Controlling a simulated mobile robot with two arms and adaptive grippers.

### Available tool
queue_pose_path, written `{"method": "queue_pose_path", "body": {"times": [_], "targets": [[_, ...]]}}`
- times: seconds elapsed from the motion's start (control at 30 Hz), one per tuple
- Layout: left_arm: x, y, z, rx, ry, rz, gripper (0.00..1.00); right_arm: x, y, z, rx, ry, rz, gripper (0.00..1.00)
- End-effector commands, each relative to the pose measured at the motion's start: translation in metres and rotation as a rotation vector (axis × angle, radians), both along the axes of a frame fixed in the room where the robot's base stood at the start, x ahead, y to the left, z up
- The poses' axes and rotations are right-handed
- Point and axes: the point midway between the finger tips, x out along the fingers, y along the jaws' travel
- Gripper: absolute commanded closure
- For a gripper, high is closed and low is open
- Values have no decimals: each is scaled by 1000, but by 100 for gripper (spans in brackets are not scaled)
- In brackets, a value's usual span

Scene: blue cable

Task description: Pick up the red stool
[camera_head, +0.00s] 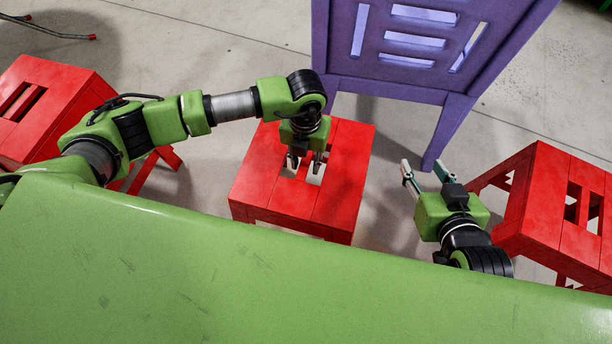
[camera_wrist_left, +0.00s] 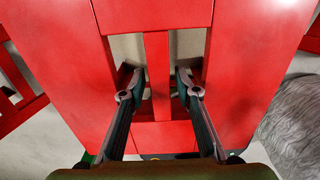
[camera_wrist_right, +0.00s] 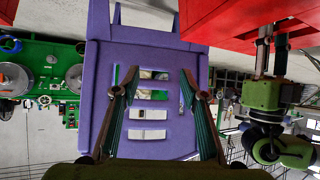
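The middle red stool (camera_head: 345,165) stands on the floor in the head view, its slotted seat facing up. My left gripper (camera_head: 304,162) points down at the slots in this seat. In the left wrist view, its two fingers (camera_wrist_left: 159,88) are open on either side of the seat's red centre slat (camera_wrist_left: 157,60), with a gap on each side. How deep the tips reach into the slots is hard to tell. My right gripper (camera_head: 421,167) is open and empty, right of this stool. The right wrist view shows the stool (camera_wrist_right: 222,18) at the upper right.
Other red stools stand at the left (camera_head: 75,82) and right (camera_head: 545,200). A purple chair (camera_head: 340,55) stands just behind the middle stool; the right wrist view faces it (camera_wrist_right: 100,75). My green body fills the front. Grey floor (camera_head: 220,60) is open at the back left.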

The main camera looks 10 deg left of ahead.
Motion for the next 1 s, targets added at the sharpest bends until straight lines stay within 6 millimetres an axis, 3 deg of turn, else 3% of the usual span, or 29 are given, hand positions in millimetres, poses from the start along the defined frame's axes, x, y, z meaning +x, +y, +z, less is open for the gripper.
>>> {"method": "queue_pose_path", "body": {"times": [0.03, 0.1, 0.6, 0.77, 1.0], "targets": [[0, 0, 0, 0, 0, 0, 87, 0, 0, 0, 0, 0, 0, 60], [0, 0, 0, 0, 0, 0, 100, 0, 0, 0, 0, 1, 0, 60], [2, -1, 9, -2, -5, -1, 100, -3, -1, -3, -6, 25, -1, 60], [2, -1, 26, -4, -6, -1, 100, -22, -9, -21, -33, 139, -10, 60], [2, -1, 61, -3, -6, -1, 100, -64, -24, -51, -79, 353, -26, 60]]}}
